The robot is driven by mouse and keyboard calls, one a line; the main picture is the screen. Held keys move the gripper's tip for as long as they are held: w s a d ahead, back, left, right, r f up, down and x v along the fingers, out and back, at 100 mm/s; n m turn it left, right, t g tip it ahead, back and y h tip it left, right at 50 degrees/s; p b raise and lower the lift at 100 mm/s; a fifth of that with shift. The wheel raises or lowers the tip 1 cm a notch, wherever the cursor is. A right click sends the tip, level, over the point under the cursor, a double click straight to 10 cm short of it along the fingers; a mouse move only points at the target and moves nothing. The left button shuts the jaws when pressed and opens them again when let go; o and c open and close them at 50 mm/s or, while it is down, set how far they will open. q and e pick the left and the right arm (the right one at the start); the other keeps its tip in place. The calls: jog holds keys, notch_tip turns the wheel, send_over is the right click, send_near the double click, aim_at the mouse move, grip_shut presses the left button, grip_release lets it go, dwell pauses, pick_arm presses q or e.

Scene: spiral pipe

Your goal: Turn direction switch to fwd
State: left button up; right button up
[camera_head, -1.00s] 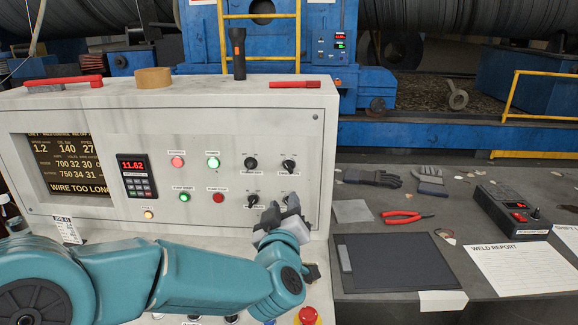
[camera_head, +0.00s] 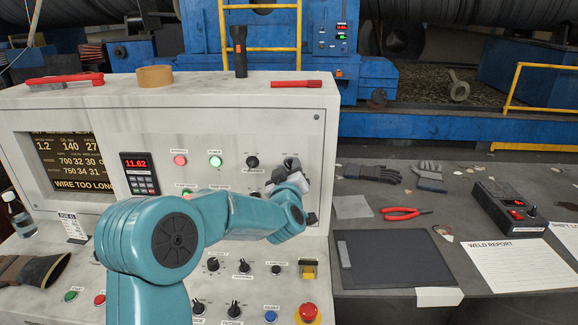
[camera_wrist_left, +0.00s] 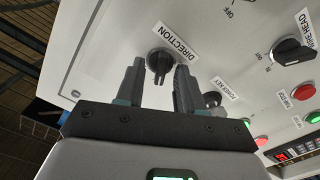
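The direction switch (camera_wrist_left: 159,63) is a black rotary knob on the pale panel, with a DIRECTION label beside it in the left wrist view. My left gripper (camera_wrist_left: 154,80) is open, with one finger toward each side of the knob. Whether the fingers touch it cannot be told. In the head view my left gripper (camera_head: 288,170) is at the panel's upper right knob position and largely covers that knob. My right gripper is in neither view.
Nearby are the wire head knob (camera_wrist_left: 292,50) and another black knob (camera_wrist_left: 212,100). In the head view a black knob (camera_head: 252,162) is just left of my gripper. A red emergency button (camera_head: 307,313) is on the lower console. The dark side table (camera_head: 465,180) holds gloves and pliers.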

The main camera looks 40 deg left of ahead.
pick_arm(q)
jog(key=shift+a, duration=0.2)
jog(key=shift+w, duration=0.1)
jog(key=shift+c, duration=1)
grip_shut()
jog(key=shift+m, duration=0.3)
jog(key=m, duration=0.4)
jog(key=shift+w+d+r+m+p, duration=0.1)
jog(key=shift+m+p, duration=0.25)
jog(key=shift+m, duration=0.05)
jog(key=m+p, duration=0.1)
jog(key=m, duration=0.5)
jog(key=shift+p, duration=0.3)
jog(key=shift+m, duration=0.4)
